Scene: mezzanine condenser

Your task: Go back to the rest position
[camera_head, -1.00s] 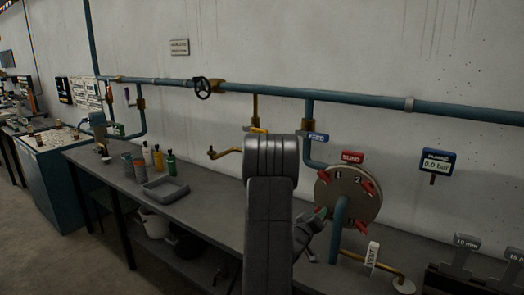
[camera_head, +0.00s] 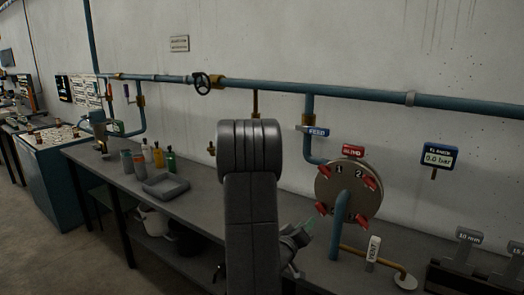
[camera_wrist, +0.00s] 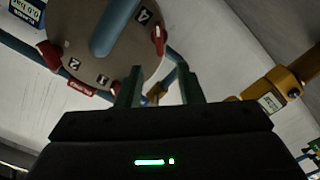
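My gripper (camera_wrist: 160,88) is open in the wrist view. Its two dark green fingers stand apart with nothing between them. In the head view the gripper (camera_head: 304,232) is mostly hidden behind my own grey arm, low and to the left of the round flange plate (camera_head: 362,188). The plate has red clamps and a blue pipe at its middle. In the wrist view the plate (camera_wrist: 68,28) lies beyond the fingers at upper left, apart from them.
A grey bench (camera_head: 196,202) runs along the wall, with a grey tray (camera_head: 166,187) and several bottles. A blue wall pipe (camera_head: 360,97) runs above. A VENT tag (camera_head: 373,249) and pipe stand right of my gripper. A slotted rack (camera_head: 462,262) is at the far right.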

